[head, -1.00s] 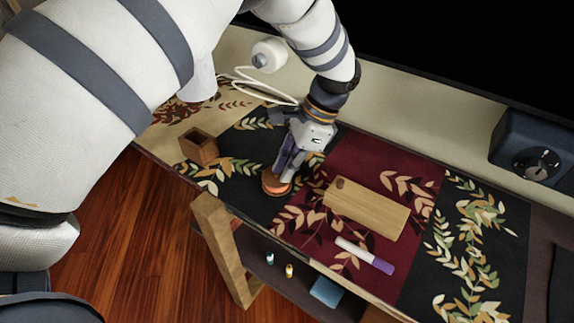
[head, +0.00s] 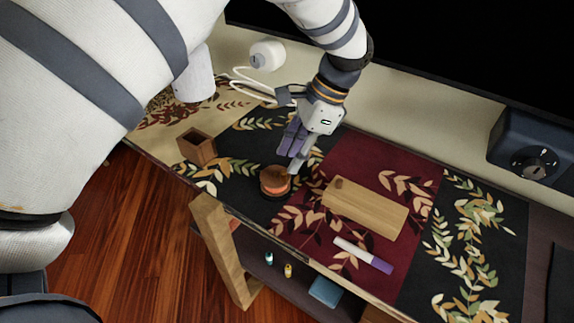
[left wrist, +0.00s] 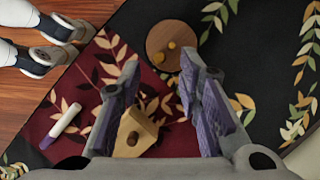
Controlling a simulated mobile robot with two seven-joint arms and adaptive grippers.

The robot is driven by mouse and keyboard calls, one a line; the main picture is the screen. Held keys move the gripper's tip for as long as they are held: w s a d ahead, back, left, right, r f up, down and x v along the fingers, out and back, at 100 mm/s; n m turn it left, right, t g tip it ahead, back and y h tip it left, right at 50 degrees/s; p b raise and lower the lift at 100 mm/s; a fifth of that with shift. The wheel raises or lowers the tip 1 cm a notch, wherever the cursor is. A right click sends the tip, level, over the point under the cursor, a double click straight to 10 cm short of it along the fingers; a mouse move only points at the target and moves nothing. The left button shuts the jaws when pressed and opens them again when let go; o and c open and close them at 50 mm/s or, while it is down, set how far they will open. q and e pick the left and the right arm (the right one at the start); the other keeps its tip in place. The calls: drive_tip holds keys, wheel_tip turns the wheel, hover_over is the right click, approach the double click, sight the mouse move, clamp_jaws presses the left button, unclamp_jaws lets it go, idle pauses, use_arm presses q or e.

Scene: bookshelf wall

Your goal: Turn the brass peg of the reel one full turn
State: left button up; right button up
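The reel (head: 275,188) is a low round disc with a reddish-brown top, standing on the dark leafy part of the cloth. In the left wrist view the reel (left wrist: 158,37) shows a wooden top with two small brass-coloured knobs. One, which looks like the peg (left wrist: 188,55), sits near the rim; the other is nearer the middle. My left gripper (head: 294,158) is just above and to the right of the reel in the head view. Its fingers (left wrist: 160,65) are apart with nothing between them, and the reel lies beyond their tips. My right gripper is not seen.
A wooden block (head: 365,208) and a purple-ended marker (head: 363,255) lie right of the reel. A small open wooden box (head: 197,147) stands left. A white cylinder (head: 268,55) with a looped cord is behind. A dark dial unit (head: 535,160) stands far right.

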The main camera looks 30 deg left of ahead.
use_arm(q)
drive_tip(key=v, duration=0.8)
drive_tip(key=shift+f, duration=0.1)
